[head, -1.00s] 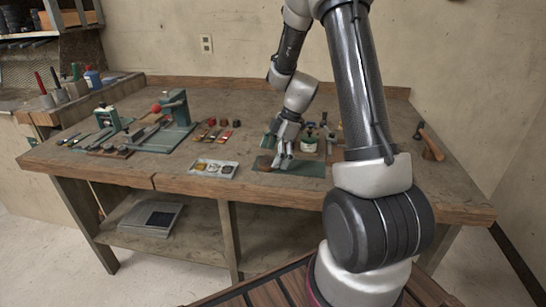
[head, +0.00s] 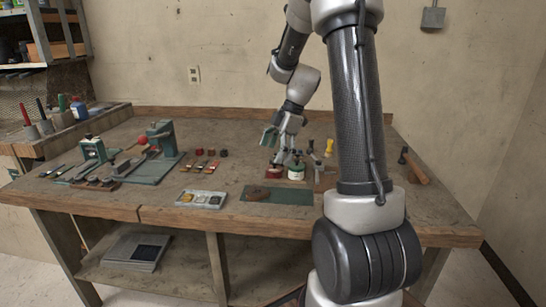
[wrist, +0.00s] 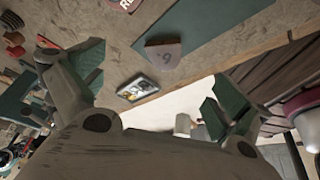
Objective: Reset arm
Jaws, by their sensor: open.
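My gripper (head: 285,140) is open and empty, raised above the back part of the workbench (head: 240,150), behind the green mat (head: 290,196).
A small parts tray (head: 201,199) sits left of the mat. A green jar (head: 295,170) stands close below the gripper. A green stitching device (head: 160,140) and hand tools occupy the left side. A hammer (head: 413,167) lies at the right.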

